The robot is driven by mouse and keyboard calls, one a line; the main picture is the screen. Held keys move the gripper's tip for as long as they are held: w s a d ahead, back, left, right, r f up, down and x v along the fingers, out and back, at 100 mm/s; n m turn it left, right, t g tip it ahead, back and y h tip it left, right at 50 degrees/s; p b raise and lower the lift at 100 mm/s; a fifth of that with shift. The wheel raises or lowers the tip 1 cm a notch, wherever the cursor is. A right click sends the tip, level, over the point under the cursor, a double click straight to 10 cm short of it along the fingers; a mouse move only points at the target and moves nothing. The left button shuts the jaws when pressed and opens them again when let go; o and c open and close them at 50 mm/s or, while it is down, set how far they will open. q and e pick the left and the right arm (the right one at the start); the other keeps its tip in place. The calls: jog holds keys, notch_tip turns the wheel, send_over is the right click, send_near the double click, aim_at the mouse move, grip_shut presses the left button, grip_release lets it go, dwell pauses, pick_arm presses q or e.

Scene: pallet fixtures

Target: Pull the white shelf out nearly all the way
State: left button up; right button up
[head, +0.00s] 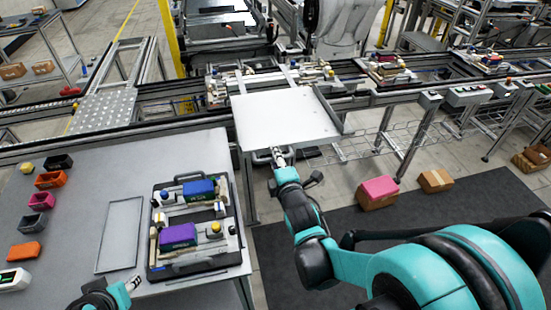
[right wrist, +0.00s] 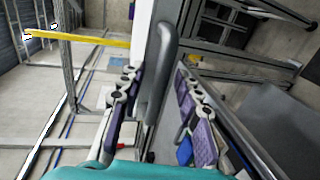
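The white shelf (head: 285,117) is a flat white plate sticking out from the conveyor line toward me, with a grey handle (head: 261,159) on its near edge. My right gripper (head: 277,154) is at that handle. In the right wrist view the handle (right wrist: 161,85) is a grey bar passing between the two spread fingers of my right gripper (right wrist: 157,76), with gaps visible on both sides. A white strip of the shelf (right wrist: 143,35) shows beside it. My left gripper (head: 132,283) is partly in view at the bottom left, over the table's near edge; its finger opening is unclear.
The grey table (head: 75,200) at left holds a black pallet fixture (head: 195,262) with purple and blue blocks, a flat tray (head: 119,235) and several small bins. A pink box (head: 378,192) and a cardboard box (head: 435,181) lie on the floor right of the shelf.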

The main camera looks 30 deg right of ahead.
jog(key=v, duration=0.7)
jog(key=shift+s, duration=0.2)
jog(key=shift+a, duration=0.1)
dwell(0.5)
jog(key=s+a+f+m+g+y, duration=0.2)
jog(key=s+a+m+g, duration=0.2)
jog(key=m, duration=0.3)
jog(key=s+a+f+m+g+y, duration=0.1)
jog(key=s+a+f+m+g, duration=0.2)
jog(key=m, duration=0.5)
jog(key=shift+s+a+f+g+y, duration=0.25)
jog(key=shift+s+a+g+y, duration=0.25)
jog(key=shift+a, duration=0.65)
dwell(0.8)
